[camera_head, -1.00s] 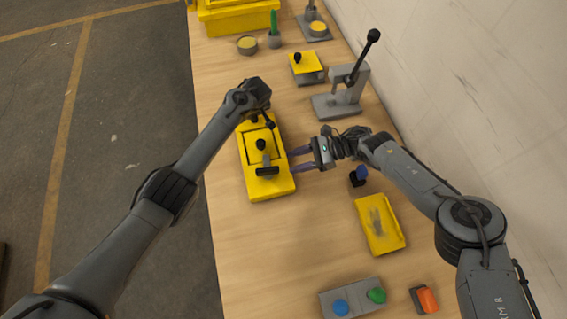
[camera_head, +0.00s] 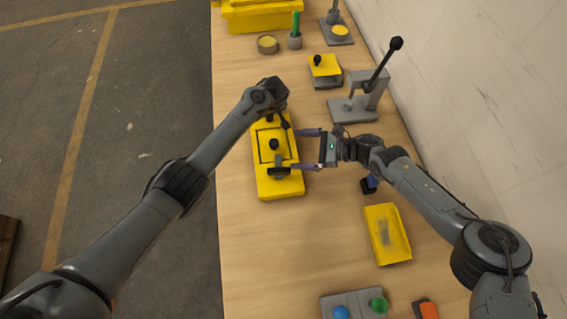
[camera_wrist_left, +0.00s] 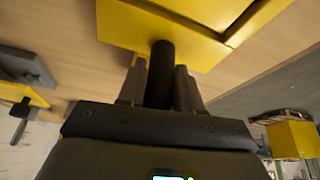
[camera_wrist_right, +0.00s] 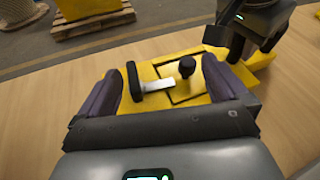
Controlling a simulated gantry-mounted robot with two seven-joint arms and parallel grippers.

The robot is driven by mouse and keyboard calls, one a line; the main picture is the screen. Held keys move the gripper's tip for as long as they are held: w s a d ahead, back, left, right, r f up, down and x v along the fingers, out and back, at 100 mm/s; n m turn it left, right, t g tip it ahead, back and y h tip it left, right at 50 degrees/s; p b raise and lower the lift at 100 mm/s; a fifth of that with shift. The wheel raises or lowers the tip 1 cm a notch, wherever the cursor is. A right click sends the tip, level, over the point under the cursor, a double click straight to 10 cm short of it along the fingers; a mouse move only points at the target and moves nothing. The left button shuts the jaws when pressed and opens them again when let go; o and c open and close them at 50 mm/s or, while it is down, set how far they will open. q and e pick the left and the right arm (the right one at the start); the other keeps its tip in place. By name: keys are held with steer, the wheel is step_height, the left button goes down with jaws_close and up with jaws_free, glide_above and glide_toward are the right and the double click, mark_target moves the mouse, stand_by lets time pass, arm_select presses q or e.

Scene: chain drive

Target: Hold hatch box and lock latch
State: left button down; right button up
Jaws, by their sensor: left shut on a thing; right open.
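The yellow hatch box (camera_head: 280,188) lies on the wooden bench, also showing in the left wrist view (camera_wrist_left: 185,28) and right wrist view (camera_wrist_right: 175,108). Its lid carries a black knob (camera_head: 274,144), also in the right wrist view (camera_wrist_right: 187,67). Near it is the latch with a dark handle bar (camera_head: 279,171) and a light metal arm (camera_wrist_right: 158,85). My left gripper (camera_wrist_left: 161,85) is shut on a black post (camera_wrist_left: 162,62) at the box's far end. My right gripper (camera_head: 301,149) is open at the box's right side, with latch and knob ahead between its fingers (camera_wrist_right: 160,88).
A lever press (camera_head: 357,105) stands at the right back. A yellow tray (camera_head: 388,235) and a button panel (camera_head: 356,303) lie nearer. A small yellow-topped fixture (camera_head: 325,68) stands beyond.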

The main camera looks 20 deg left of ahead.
steer(key=w+a+r+m+t+y, duration=0.2)
steer(key=a+r+t, duration=0.1)
steer(key=a+t, duration=0.1)
steer(key=m+t+h, duration=0.6)
steer(key=m+t, duration=0.4)
steer(key=t, duration=0.2)
glide_above(279, 172)
steer(key=a, duration=0.1)
steer(key=f, duration=0.2)
steer(key=s+d+f+m+g+h, duration=0.1)
steer(key=s+d+f+m+h, duration=0.35)
steer(key=s, duration=0.25)
steer(key=shift+m+g+h, duration=0.25)
steer(key=shift+g+h, duration=0.05)
steer(key=shift+h, duration=0.15)
steer(key=x, duration=1.1)
steer(key=shift+a+r, duration=0.35)
steer(key=shift+a, duration=0.05)
steer(key=shift+c, duration=0.5)
